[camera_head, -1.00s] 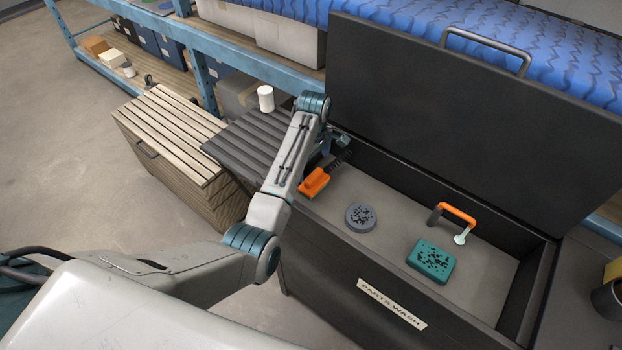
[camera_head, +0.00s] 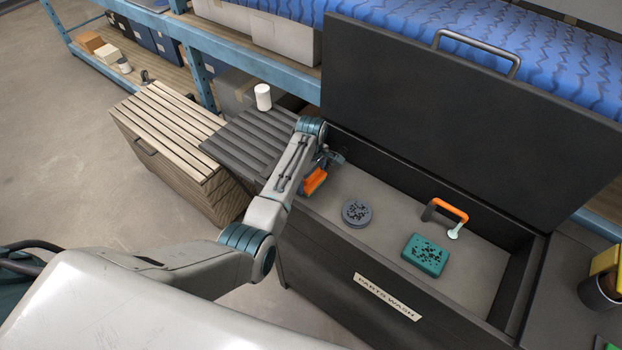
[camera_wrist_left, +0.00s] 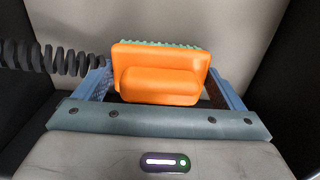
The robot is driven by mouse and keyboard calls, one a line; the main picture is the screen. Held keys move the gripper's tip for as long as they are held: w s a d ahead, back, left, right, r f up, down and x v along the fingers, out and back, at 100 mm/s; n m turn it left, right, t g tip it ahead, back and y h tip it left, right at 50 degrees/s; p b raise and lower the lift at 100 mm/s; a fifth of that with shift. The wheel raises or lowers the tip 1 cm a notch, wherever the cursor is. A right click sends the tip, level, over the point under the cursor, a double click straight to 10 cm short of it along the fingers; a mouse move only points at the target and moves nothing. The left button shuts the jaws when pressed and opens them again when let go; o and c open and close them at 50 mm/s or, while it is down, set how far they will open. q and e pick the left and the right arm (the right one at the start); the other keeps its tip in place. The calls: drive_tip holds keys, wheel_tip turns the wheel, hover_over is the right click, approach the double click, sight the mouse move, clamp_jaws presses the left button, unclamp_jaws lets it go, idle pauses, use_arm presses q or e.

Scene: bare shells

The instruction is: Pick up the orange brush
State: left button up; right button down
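The orange brush (camera_head: 314,181), a block with a raised grip, lies in the left end of the open black parts-wash bin (camera_head: 400,200). In the left wrist view the brush (camera_wrist_left: 160,75) shows its orange back, with green bristles along the far edge. My left gripper (camera_head: 330,158) is over the brush, which it partly hides in the head view. In the left wrist view its two blue fingers (camera_wrist_left: 165,85) are wide apart, one on each side of the brush, with a narrow dark gap visible at the right. My right gripper is not in view.
A black coiled hose (camera_wrist_left: 55,62) is left of the brush. The bin's raised lid (camera_head: 450,110) stands behind.

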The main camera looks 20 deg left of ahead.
use_arm(q)
drive_tip(key=shift+c, duration=0.8)
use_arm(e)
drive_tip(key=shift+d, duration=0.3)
use_arm(q)
drive_tip(key=shift+r, duration=0.2)
wheel_tip(320, 180, up, 9)
drive_tip(key=b, duration=0.2)
drive_tip(key=shift+b, duration=0.4)
drive_tip(key=shift+r, duration=0.4)
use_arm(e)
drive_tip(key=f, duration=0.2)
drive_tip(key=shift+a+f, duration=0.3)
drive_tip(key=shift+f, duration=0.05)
